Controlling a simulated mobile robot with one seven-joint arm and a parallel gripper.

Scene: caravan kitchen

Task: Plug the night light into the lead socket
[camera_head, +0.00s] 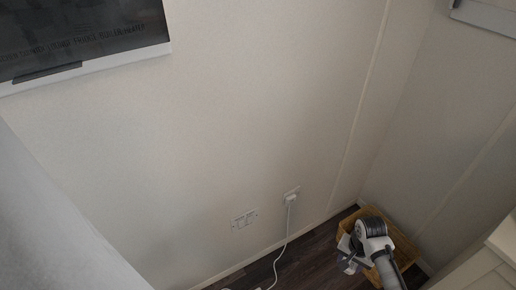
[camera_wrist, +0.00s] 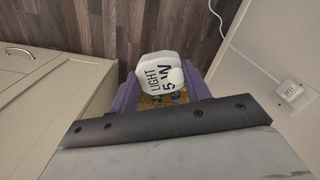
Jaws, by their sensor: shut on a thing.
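The night light (camera_wrist: 152,70) is a white rounded piece marked "LIGHT 5 W". In the wrist view it sits between the purple fingers of my gripper (camera_wrist: 160,90), which is shut on it. My gripper also shows in the head view (camera_head: 349,264), low at the right, small and partly hidden by my arm. A white lead (camera_head: 283,247) runs from a plug (camera_head: 291,197) in the wall down to the floor and toward the bottom edge. Part of the lead also shows in the wrist view (camera_wrist: 214,12).
A wooden box (camera_head: 408,246) stands on the dark floor in the corner, beside and behind my arm. A double wall socket (camera_head: 244,219) is left of the plug. Pale cabinets stand at the right (camera_head: 488,268). Some floor (camera_head: 312,258) is clear between lead and box.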

